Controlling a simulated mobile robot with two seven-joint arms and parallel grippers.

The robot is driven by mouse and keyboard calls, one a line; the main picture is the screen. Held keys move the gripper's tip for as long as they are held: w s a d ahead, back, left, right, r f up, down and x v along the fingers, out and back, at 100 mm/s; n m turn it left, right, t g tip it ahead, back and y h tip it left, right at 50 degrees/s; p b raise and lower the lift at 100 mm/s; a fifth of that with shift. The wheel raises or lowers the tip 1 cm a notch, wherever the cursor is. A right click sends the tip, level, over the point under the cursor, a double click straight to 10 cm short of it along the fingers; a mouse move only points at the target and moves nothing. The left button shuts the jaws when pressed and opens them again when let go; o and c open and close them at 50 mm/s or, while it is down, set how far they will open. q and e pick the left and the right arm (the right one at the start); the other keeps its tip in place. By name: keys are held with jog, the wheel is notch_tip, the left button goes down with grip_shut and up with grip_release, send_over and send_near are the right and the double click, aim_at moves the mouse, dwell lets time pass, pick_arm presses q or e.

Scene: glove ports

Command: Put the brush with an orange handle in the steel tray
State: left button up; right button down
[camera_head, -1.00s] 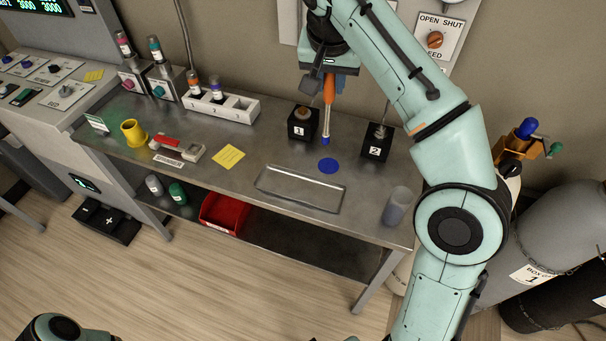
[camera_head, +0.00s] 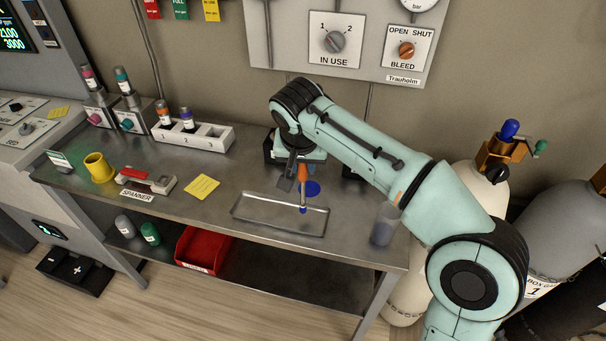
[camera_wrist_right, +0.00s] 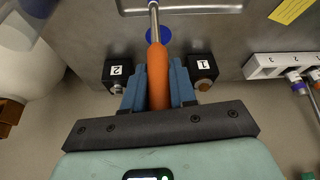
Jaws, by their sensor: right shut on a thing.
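My right gripper (camera_head: 302,168) is shut on the orange handle of the brush (camera_head: 303,186), which hangs upright with its blue tip down. In the head view the tip overlaps the steel tray (camera_head: 258,217), toward its far side; I cannot tell whether it touches the tray floor. In the right wrist view the gripper's blue fingers (camera_wrist_right: 158,85) clasp the orange handle (camera_wrist_right: 157,72). The tray looks empty. My left gripper is not in view.
A blue disc (camera_head: 313,188) lies behind the tray. Black blocks 1 (camera_wrist_right: 203,70) and 2 (camera_wrist_right: 117,72) stand on either side of the gripper. A translucent cup (camera_head: 383,230) stands right of the tray; a yellow note (camera_head: 202,187) and a spanner holder (camera_head: 148,181) lie left.

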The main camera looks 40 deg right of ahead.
jog(key=shift+f, duration=1.25)
jog(key=c, duration=0.9)
grip_release()
jog(key=shift+f+b, duration=0.1)
jog(key=shift+b, duration=0.2)
jog(key=shift+s+r, duration=0.15)
jog(key=shift+r, duration=0.4)
jog(key=p+v, duration=0.3)
jog(key=v, duration=0.8)
jog(key=shift+a+r, duration=0.1)
